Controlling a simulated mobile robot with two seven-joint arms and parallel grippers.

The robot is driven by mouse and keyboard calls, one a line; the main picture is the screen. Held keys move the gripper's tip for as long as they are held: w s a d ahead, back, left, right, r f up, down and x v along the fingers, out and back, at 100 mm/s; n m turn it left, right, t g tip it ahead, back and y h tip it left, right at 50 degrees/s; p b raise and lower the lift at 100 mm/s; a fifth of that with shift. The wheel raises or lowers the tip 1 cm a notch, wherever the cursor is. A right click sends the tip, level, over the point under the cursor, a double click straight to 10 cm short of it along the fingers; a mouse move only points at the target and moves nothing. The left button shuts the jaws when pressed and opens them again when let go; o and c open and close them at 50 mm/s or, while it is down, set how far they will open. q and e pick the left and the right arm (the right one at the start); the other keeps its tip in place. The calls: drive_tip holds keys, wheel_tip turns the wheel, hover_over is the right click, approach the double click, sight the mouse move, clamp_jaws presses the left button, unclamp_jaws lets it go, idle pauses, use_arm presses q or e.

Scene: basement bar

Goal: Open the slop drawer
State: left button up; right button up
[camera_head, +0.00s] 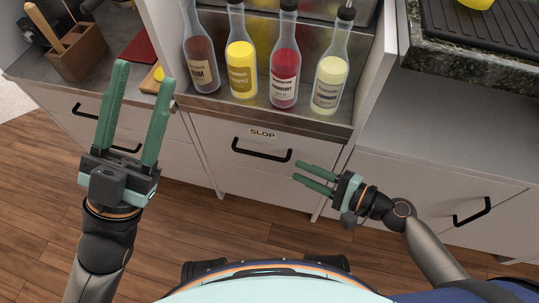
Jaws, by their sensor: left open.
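The slop drawer (255,175) has a white front below the bottle shelf and looks shut. Its label "SLOP" (262,133) sits above a black bar handle (262,150). My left gripper (142,74) is open and empty, its long green fingers pointing up the picture, left of the drawer. My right gripper (297,171) is just right of and below the handle, its fingers pointing left toward the drawer front. Its fingers are apart with nothing between them, and it does not appear to touch the handle.
Several bottles, including a yellow one (241,66) and a red one (285,72), stand in the steel shelf above the drawer. A wooden caddy (75,52) is on the left counter. Another black handle (472,212) is at right. Wooden floor (185,215) lies below.

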sight(272, 159)
drive_tip(key=x, duration=1.1)
drive_tip(key=shift+b, duration=0.4)
drive_tip(key=shift+c, duration=0.2)
clamp_jaws()
idle(0.6)
